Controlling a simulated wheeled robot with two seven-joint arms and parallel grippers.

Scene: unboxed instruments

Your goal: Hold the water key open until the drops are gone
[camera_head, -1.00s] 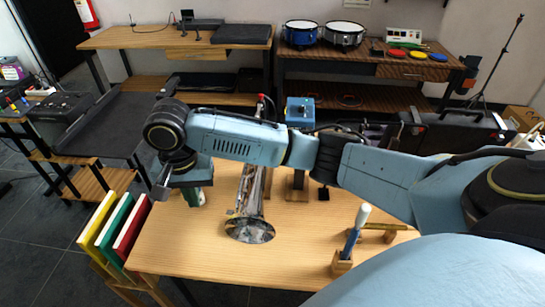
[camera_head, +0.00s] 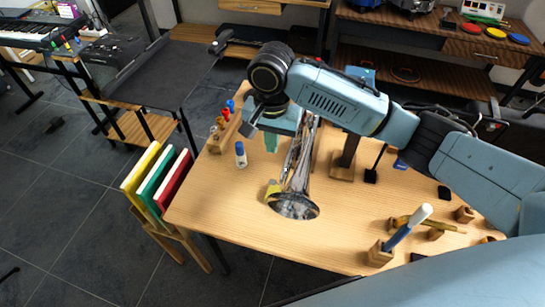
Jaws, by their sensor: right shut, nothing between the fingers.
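A silver trumpet-like instrument (camera_head: 300,158) stretches over the wooden table, its round bell (camera_head: 293,206) at the near end. My right arm crosses above its far part and hides it. The water key and any drops cannot be made out. My right gripper (camera_head: 271,143) hangs down just left of the instrument's tube, partly hidden by its own wrist. It is shut and empty; I cannot tell whether it touches the instrument. My left gripper is not in view.
A small white bottle with a blue cap (camera_head: 241,155) stands left of the gripper, near a wooden rack (camera_head: 222,135). A yellow piece (camera_head: 273,188) lies by the bell. A wooden holder (camera_head: 380,253) with a blue-and-white tool stands front right. The front left tabletop is clear.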

